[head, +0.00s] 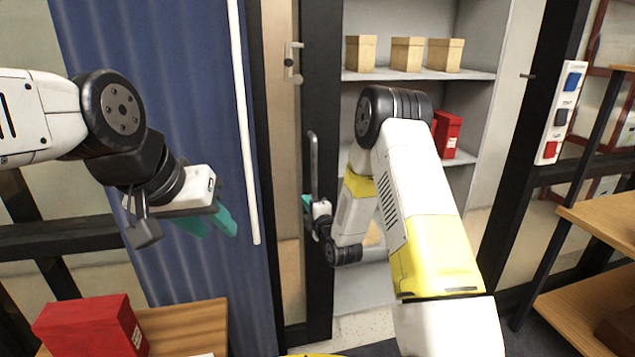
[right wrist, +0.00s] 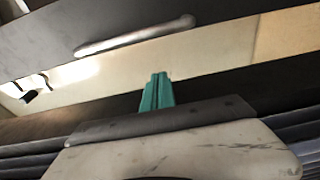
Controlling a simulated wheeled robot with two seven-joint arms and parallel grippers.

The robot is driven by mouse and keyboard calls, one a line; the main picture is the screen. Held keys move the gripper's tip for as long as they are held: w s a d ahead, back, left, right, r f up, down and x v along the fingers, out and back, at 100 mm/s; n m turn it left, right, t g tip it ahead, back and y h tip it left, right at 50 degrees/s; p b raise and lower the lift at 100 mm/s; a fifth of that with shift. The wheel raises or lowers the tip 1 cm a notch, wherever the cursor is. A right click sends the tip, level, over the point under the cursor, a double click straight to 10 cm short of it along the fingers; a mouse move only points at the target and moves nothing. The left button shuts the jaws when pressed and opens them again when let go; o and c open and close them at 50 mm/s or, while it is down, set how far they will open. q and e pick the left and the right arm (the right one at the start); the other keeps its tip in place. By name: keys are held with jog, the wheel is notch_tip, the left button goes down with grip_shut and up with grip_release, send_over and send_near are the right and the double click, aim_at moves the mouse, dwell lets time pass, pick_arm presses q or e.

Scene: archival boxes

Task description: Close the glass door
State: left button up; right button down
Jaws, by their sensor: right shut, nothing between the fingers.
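The glass door (head: 320,80) has a dark frame and stands open left of a doorway, with grey shelves showing through the gap. Its upright grey bar handle (head: 313,160) is on the dark stile; the bar also shows in the right wrist view (right wrist: 135,36). My right gripper (head: 307,204) is low beside the handle, its teal fingers (right wrist: 157,92) together and empty. In the right wrist view the fingertips are apart from the bar; contact with the door is unclear. My left gripper (head: 208,222) hangs in front of the blue curtain, its teal fingers apart and empty.
Several tan boxes (head: 407,54) and red boxes (head: 448,134) stand on the shelves. A switch panel (head: 561,112) is on the wall right of the doorway. A wooden shelf unit (head: 600,215) stands far right. A red box (head: 92,327) sits on a wooden surface at lower left.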

jog(key=w, duration=0.9)
jog(key=shift+w+d, duration=0.25)
jog(key=shift+d, duration=0.15)
jog(key=shift+d, duration=0.1)
